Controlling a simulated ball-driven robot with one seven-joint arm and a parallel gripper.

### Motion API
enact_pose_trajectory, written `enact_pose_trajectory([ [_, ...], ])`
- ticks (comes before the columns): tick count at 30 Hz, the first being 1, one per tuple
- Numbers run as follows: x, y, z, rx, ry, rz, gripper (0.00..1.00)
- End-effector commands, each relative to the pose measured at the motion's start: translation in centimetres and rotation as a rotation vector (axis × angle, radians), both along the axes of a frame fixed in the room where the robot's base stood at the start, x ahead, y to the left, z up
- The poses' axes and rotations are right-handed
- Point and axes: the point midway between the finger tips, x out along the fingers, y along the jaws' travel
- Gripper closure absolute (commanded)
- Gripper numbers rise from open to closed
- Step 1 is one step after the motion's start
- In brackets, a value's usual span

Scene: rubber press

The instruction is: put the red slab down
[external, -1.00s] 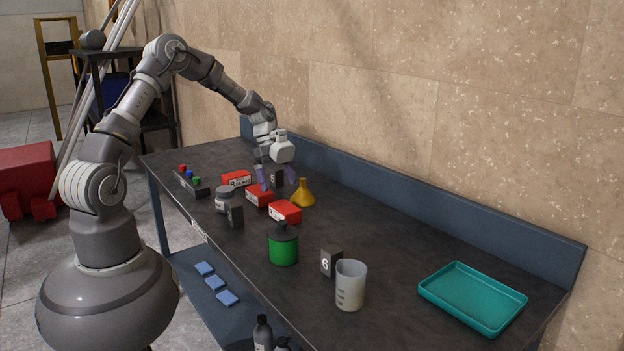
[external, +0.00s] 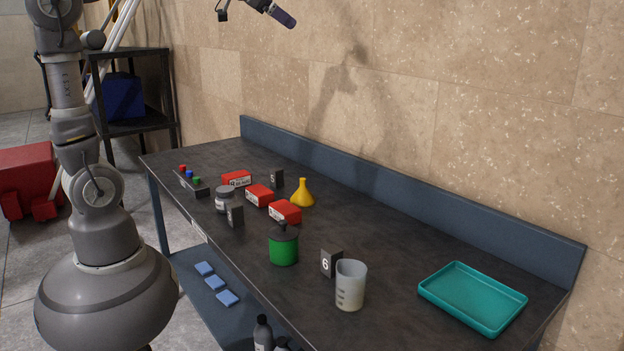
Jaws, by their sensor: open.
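Three red slabs with pale labels lie on the dark bench: one at the back left (external: 236,178), one in the middle (external: 259,194) and one nearer the front (external: 285,211). They lie apart in a slanting row. The picture does not tell which one the task means. My gripper (external: 253,17) is high above the bench at the top edge of the picture, partly cut off. Its jaws are apart, with nothing seen between them.
A yellow flask (external: 302,194), a grey jar (external: 225,200), a green container (external: 283,246), dark number blocks (external: 331,262) and a white beaker (external: 350,286) stand around the slabs. A teal tray (external: 472,297) lies at the right.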

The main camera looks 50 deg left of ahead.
Motion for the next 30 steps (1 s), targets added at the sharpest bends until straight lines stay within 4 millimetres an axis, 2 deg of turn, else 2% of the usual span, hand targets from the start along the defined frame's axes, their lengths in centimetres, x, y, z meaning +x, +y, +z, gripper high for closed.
enact_pose_trajectory([
  [1, -2.2, -0.6, 3.7, -0.076, -0.09, 0.037, 0.04],
  [3, -4.8, -0.9, 7.6, -0.191, -0.192, 0.082, 0.04],
  [6, -7.4, -1.0, 10.9, -0.305, -0.279, 0.115, 0.04],
  [9, -8.5, -1.0, 12.2, -0.357, -0.314, 0.126, 0.04],
  [17, -8.5, -1.0, 12.2, -0.363, -0.317, 0.129, 0.04],
  [21, -8.5, -1.0, 10.0, -0.362, -0.315, 0.129, 0.04],
  [22, -8.5, -1.0, 9.3, -0.362, -0.315, 0.129, 0.0],
  [24, -8.5, -1.0, 8.4, -0.362, -0.315, 0.129, 0.0],
  [30, -8.5, -1.0, 8.9, -0.361, -0.315, 0.129, 0.0],
])
